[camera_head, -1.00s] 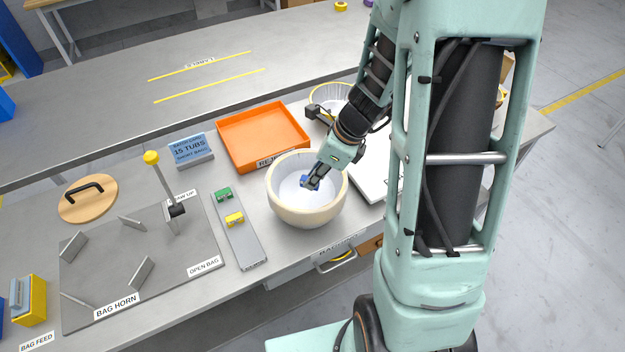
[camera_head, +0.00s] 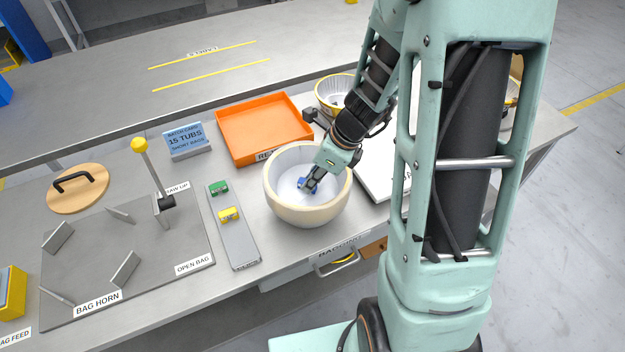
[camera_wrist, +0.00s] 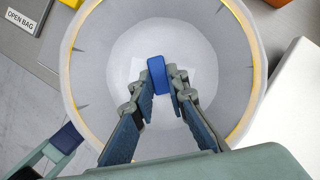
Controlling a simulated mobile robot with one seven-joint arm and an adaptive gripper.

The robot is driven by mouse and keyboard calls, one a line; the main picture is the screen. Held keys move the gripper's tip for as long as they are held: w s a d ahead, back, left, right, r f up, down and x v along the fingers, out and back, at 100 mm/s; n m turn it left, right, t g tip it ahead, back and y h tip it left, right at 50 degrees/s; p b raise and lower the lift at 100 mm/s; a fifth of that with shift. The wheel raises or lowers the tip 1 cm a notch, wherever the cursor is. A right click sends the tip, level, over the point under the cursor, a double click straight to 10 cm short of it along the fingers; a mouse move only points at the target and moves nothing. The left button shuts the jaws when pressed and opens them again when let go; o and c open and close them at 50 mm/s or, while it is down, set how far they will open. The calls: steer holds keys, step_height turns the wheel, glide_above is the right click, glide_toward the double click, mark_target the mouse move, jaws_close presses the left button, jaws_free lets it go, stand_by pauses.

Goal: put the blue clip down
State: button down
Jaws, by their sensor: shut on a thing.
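The blue clip (camera_wrist: 157,75) is between my gripper's fingertips in the wrist view. It also shows small and blue in the head view (camera_head: 302,184). My gripper (camera_wrist: 161,88) is shut on the clip and points down into a round cream bowl (camera_head: 308,212). The bowl's pale, empty-looking inside surrounds the clip in the wrist view. I cannot tell whether the clip touches the bowl's floor. A green clip (camera_head: 219,188) and a yellow clip (camera_head: 229,214) sit on a grey strip (camera_head: 241,249) left of the bowl.
An orange tray (camera_head: 262,130) stands behind the bowl. A white flat surface (camera_head: 378,172) lies right of it. The grey bag horn plate (camera_head: 150,262) with upright fins and a yellow-knobbed lever (camera_head: 139,145) is at left. A blue sign (camera_head: 185,139) stands at the back.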

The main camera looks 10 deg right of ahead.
steer(key=shift+f, duration=0.15)
steer(key=c, duration=1.9)
jaws_free()
steer(key=p+v, duration=0.3)
steer(key=v, duration=0.9)
steer(key=shift+w, duration=0.15)
